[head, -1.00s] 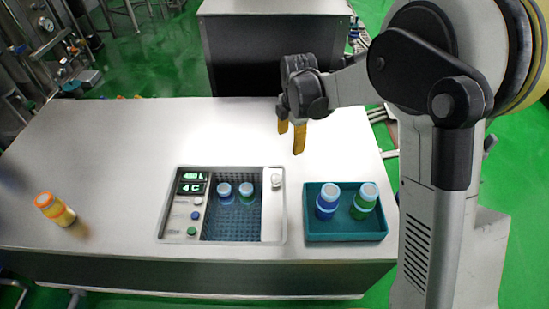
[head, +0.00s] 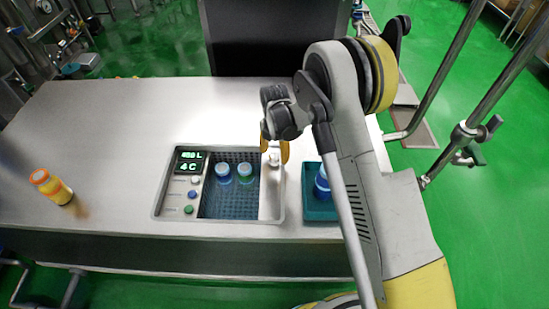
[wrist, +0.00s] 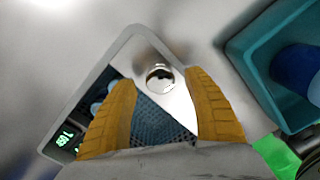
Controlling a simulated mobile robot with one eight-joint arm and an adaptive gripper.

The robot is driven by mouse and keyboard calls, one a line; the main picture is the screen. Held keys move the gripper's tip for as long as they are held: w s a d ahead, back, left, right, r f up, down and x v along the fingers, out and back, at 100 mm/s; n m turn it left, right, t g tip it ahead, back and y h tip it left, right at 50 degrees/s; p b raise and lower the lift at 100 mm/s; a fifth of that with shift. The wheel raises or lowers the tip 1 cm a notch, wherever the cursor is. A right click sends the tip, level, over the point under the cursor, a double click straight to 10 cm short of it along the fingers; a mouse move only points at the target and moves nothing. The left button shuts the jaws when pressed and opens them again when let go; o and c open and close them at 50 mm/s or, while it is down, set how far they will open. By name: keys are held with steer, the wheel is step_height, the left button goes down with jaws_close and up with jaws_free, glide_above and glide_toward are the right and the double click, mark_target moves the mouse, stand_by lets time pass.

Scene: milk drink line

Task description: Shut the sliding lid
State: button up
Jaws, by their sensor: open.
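The sliding lid (head: 270,198) is a pale metal panel drawn to the right side of the sunken cooler unit (head: 174,215), so the bay is uncovered. Its round knob (head: 274,160) stands near the back of the lid; in the wrist view the knob (wrist: 160,76) shows ahead, between the lines of the two fingers. My gripper (head: 275,146) is open and empty, with yellow fingers close above the knob. In the wrist view my gripper (wrist: 160,102) has its fingers spread apart. Whether a finger touches the knob cannot be told.
Two blue- and green-marked bottles (head: 233,173) stand in the perforated bay. A teal tray (head: 318,212) with a blue bottle (head: 322,182) is just right of the unit, partly hidden by my arm. A yellow bottle (head: 52,187) stands far left.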

steer(key=shift+f, duration=0.5)
steer(key=shift+c, duration=0.6)
jaws_close()
steer(key=shift+a, duration=0.15)
